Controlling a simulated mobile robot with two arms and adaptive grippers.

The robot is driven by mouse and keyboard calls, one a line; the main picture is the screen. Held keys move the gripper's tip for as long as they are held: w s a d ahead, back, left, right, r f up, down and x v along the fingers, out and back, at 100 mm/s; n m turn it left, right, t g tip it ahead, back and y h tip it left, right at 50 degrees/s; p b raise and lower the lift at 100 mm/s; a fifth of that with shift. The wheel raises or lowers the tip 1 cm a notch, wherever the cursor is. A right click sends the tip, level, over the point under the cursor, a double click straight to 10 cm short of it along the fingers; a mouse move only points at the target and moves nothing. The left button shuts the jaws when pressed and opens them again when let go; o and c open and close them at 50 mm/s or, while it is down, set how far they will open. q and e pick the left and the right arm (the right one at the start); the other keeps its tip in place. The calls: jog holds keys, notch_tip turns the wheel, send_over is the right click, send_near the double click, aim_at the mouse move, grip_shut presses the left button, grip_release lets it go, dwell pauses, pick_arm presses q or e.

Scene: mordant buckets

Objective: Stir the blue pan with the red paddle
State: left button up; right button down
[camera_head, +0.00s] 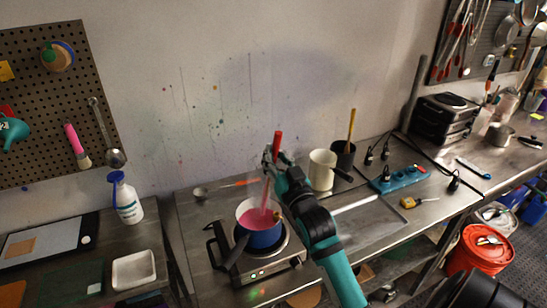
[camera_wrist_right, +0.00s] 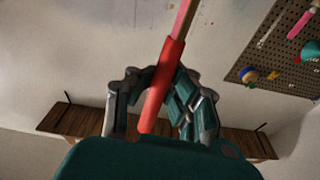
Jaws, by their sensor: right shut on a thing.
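The blue pan (camera_head: 262,238) stands on a hot plate (camera_head: 262,267) on the steel bench, with pink liquid (camera_head: 253,218) inside. The red paddle (camera_head: 278,143) is tilted slightly, its red grip up and its pink-stained shaft reaching down into the liquid. My right gripper (camera_head: 270,160) is shut on the paddle's red grip, above the pan. In the right wrist view the red grip (camera_wrist_right: 162,88) runs between the fingers (camera_wrist_right: 160,100). The paddle's lower end is hidden in the liquid. My left gripper is not in view.
A white pot (camera_head: 322,170) and a dark pot (camera_head: 344,158) with a wooden handle stand right of my gripper. A ladle (camera_head: 200,193) lies behind the pan. A blue power strip (camera_head: 400,178) and a yellow tape measure (camera_head: 408,202) lie farther right. A white bottle (camera_head: 127,203) stands left.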

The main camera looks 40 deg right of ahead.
dwell(0.4)
jog(key=shift+r, duration=5.5)
